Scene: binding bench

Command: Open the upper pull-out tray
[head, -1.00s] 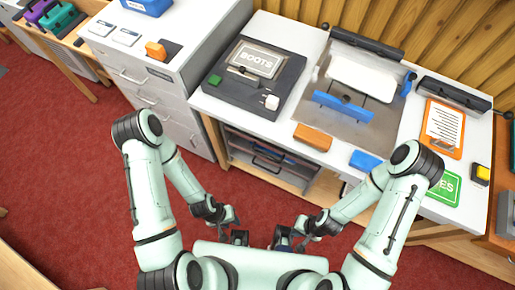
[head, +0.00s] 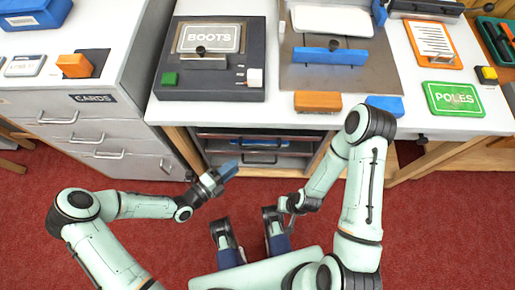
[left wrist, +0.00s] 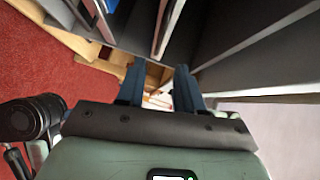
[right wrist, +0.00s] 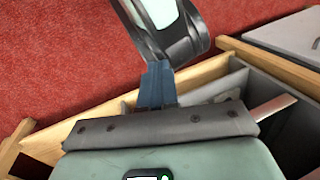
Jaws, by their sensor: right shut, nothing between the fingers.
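The upper pull-out tray (head: 215,135) sits in the grey cabinet under the bench, with a blue strip visible along it in the head view. It appears pushed in, and a lower tray front (head: 225,160) is below it. My left gripper (head: 230,169) is in front of the cabinet, apart from the trays. Its blue fingers (left wrist: 157,75) are spread and nothing shows between them in the left wrist view. My right gripper (right wrist: 157,68) has its fingers together and empty. In the head view its fingertips are hard to make out.
The bench top (head: 160,110) above carries a black BOOTS press (head: 210,80), an orange block (head: 317,102) and a blue block (head: 385,104). A white drawer cabinet marked CARDS (head: 95,98) stands at the left.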

